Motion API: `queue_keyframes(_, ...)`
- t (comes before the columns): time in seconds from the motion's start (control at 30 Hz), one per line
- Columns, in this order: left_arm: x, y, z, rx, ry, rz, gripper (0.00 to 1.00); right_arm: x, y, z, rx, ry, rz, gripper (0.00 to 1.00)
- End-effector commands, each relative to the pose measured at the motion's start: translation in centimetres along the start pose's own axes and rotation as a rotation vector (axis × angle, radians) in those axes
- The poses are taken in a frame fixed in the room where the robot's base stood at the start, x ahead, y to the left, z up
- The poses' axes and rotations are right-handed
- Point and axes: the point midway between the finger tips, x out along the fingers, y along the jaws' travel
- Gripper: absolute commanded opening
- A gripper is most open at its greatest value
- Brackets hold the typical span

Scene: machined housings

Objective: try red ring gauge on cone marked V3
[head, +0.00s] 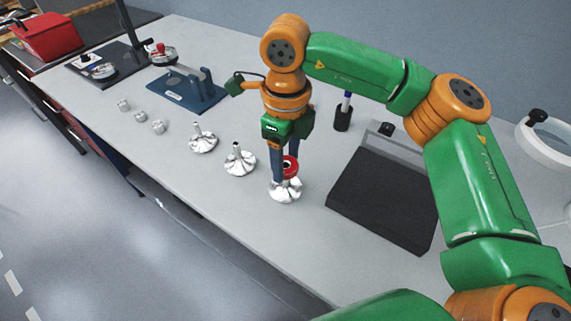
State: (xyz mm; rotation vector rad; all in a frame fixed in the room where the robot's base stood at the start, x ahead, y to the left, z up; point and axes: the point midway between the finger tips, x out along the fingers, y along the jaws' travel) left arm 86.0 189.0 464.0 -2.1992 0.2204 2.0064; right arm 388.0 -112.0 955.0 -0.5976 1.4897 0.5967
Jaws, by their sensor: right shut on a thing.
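My right gripper (284,172) points down and is shut on the red ring gauge (291,167). The ring is at the top of the nearest silver fluted cone piece (285,191); I cannot tell whether it is seated on the cone or held just above it. Two more silver cone pieces stand in a row to the left, a middle one (240,161) and a farther one (203,139). No V3 mark is readable on any of them. My left gripper is not in view.
Several small metal rings (140,116) lie left of the cones. A blue fixture (187,90) and a dark stand (103,65) are farther back. A black tray-like pad (381,200) lies right of my gripper. A pen holder (343,115) stands behind. The table's front edge is close to the cones.

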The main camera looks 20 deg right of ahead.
Motion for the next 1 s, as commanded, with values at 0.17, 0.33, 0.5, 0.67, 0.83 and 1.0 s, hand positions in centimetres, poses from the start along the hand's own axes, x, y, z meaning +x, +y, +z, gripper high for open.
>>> queue_keyframes(0.17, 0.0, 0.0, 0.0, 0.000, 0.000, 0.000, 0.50, 0.0, 0.0, 0.0, 0.000, 0.000, 0.000, 0.00)
queue_keyframes(0.33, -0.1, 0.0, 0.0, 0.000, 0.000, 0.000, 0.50, -0.2, 0.0, 0.0, 0.000, 0.000, 0.000, 0.00)
queue_keyframes(0.5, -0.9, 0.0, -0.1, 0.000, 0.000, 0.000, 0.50, -1.1, 0.0, 0.0, 0.000, -0.001, 0.000, 0.00)
queue_keyframes(0.67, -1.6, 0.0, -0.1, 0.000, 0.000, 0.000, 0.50, -2.0, 0.0, 0.0, 0.000, -0.001, 0.000, 0.00)
queue_keyframes(0.83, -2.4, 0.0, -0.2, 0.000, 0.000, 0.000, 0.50, -3.0, 0.0, 0.0, 0.000, 0.000, 0.000, 0.00)
queue_keyframes(1.0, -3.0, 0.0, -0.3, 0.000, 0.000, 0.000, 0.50, -3.8, 0.0, 0.0, 0.000, 0.000, 0.000, 0.00)
